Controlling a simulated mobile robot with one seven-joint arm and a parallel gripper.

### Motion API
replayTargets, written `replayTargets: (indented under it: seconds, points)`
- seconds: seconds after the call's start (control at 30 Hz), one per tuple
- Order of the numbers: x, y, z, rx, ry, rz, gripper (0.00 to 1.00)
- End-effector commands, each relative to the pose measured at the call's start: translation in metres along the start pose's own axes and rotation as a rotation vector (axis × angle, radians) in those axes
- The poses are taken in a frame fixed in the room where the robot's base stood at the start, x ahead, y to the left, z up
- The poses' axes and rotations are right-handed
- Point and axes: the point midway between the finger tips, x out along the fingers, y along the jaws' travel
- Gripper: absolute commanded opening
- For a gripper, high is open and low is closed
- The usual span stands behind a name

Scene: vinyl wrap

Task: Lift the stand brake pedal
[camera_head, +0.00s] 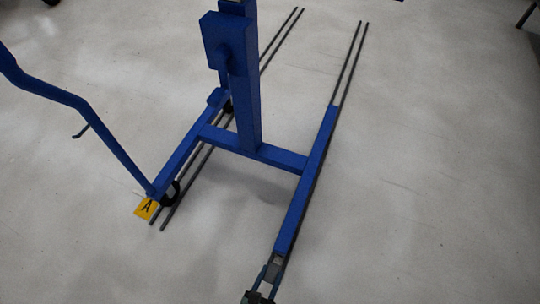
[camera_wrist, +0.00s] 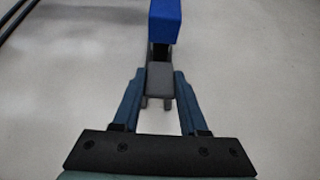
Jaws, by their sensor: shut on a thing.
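The stand is a blue metal frame with an upright post (camera_head: 247,95) and a right leg beam (camera_head: 306,180). Its brake pedal (camera_head: 275,264) is a small grey block at the near end of that beam. My gripper (camera_head: 270,271) is at the bottom of the head view, with its fingers on either side of the pedal. In the wrist view the grey pedal (camera_wrist: 159,80) sits between the tips of my gripper (camera_wrist: 158,76), which is shut on it. The blue beam end (camera_wrist: 165,22) is just beyond. The pedal's underside is hidden.
Dark rails (camera_head: 349,63) run along the floor under the stand. A bent blue handle bar (camera_head: 85,112) rises at the left. A yellow plate marked A (camera_head: 147,208) is at the left leg's near end. The grey floor (camera_head: 430,180) to the right is clear.

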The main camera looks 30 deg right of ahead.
Motion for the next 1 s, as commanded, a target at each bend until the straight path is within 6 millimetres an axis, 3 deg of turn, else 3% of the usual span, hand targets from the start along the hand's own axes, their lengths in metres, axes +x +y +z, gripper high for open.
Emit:
replayTargets:
  seconds: [0.1,0.13,0.27,0.77,0.87,1.0]
  points:
    - [0.001,0.000,0.000,0.002,0.001,0.000,0.00]
    - [0.001,0.001,0.000,0.002,0.001,0.000,0.48]
    - [0.000,0.000,0.000,0.002,0.001,0.000,0.71]
    - [-0.001,0.000,0.000,0.000,0.000,0.000,0.72]
    - [-0.009,0.001,0.002,-0.001,0.000,0.002,0.72]
    - [-0.034,0.001,0.005,-0.003,0.001,0.004,0.72]
